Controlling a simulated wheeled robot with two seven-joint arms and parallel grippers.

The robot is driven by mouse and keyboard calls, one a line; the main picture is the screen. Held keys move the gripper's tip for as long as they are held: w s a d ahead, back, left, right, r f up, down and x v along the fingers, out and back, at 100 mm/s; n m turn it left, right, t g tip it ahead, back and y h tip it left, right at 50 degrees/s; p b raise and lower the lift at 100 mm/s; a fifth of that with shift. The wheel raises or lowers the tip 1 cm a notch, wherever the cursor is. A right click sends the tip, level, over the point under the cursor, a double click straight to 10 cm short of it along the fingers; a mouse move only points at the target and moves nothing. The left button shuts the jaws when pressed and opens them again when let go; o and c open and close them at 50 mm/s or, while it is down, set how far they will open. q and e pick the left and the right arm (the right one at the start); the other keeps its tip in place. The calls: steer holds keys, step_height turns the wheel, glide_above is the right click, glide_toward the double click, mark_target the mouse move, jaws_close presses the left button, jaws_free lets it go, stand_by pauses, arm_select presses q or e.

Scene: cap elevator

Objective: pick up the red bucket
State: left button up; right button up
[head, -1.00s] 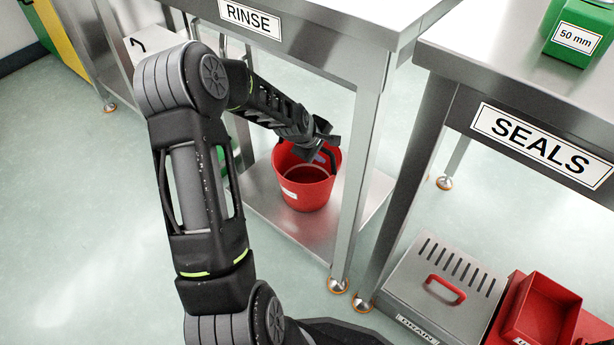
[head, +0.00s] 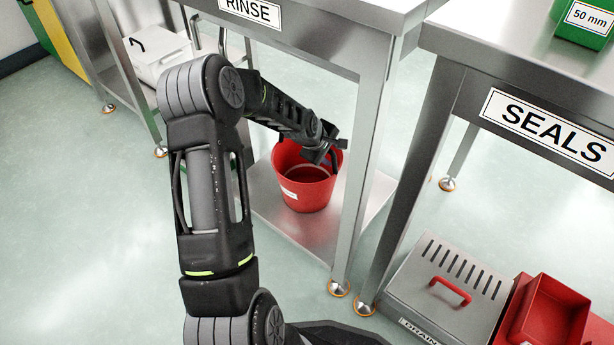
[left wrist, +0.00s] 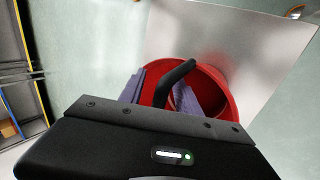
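The red bucket (head: 303,190) stands upright on the lower shelf (head: 262,205) of the table with the RINSE sign. Its black handle (left wrist: 178,78) shows raised over the bucket in the left wrist view. My left gripper (head: 328,152) is at the bucket's top, over its far right rim. In the left wrist view the fingers of my left gripper (left wrist: 160,92) stand apart, with the handle between them and the red bucket (left wrist: 225,88) behind. I see no clear finger contact with the handle. The lower bucket is hidden in the wrist view. My right gripper is not in view.
Steel table legs (head: 362,175) stand just right of the bucket, and the tabletop (head: 350,12) hangs above it. A grey DRAIN box (head: 445,285) and a red bin (head: 552,310) sit at the lower right. The floor at left is clear.

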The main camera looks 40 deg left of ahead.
arm_select(q)
steer(key=shift+c, duration=0.2)
jaws_close()
stand_by(0.4)
steer(key=shift+r, duration=0.1)
stand_by(0.9)
